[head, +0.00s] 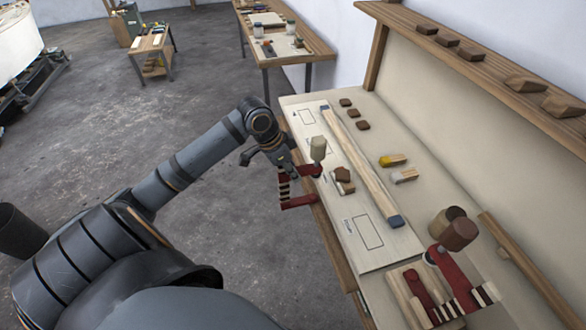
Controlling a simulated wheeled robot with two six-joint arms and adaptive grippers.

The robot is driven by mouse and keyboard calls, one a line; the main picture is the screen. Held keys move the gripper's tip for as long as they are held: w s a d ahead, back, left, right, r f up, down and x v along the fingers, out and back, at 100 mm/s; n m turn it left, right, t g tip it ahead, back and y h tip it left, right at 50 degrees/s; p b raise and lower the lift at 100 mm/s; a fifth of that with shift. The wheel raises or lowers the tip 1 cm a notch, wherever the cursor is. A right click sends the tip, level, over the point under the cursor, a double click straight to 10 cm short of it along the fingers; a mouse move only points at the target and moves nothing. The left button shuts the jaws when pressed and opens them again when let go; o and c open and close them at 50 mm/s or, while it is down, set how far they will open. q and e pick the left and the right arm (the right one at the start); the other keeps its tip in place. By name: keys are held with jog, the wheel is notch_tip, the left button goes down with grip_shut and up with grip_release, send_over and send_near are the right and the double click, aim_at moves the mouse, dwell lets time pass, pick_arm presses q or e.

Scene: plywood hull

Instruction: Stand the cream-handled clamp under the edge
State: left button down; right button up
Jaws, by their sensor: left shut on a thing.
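The cream-handled clamp has a cream handle (318,148) on top, a red upper arm, a banded bar and a red lower arm (298,202). It is upright at the left edge of the workbench. Its upper arm reaches toward the panel (352,208), and its lower arm hangs lower, beside the edge in the picture. I cannot tell whether it touches the bench. My left gripper (284,168) is shut on this clamp from the left, and its fingers partly hide it. My right gripper is not in view.
A long wooden strip (360,162) with blue ends lies on the panel, with brown blocks (343,182) beside it. A second red clamp with a brown handle (459,234) is at the bench's near end. A shelf (480,65) runs along the right. Open floor lies left.

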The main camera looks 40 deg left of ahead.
aim_at(309, 167)
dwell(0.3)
pick_arm(q)
jog(key=shift+p, duration=0.4)
jog(key=shift+w, duration=0.1)
jog(key=shift+w+d+f+b, duration=0.1)
jog(key=shift+w+d+b, duration=0.15)
jog(key=shift+b, duration=0.25)
jog(key=shift+w+d+b, duration=0.5)
jog(key=shift+w+b, duration=0.1)
jog(key=shift+b, duration=0.1)
jog(key=shift+w+d, duration=0.7)
jog(key=shift+w, duration=0.15)
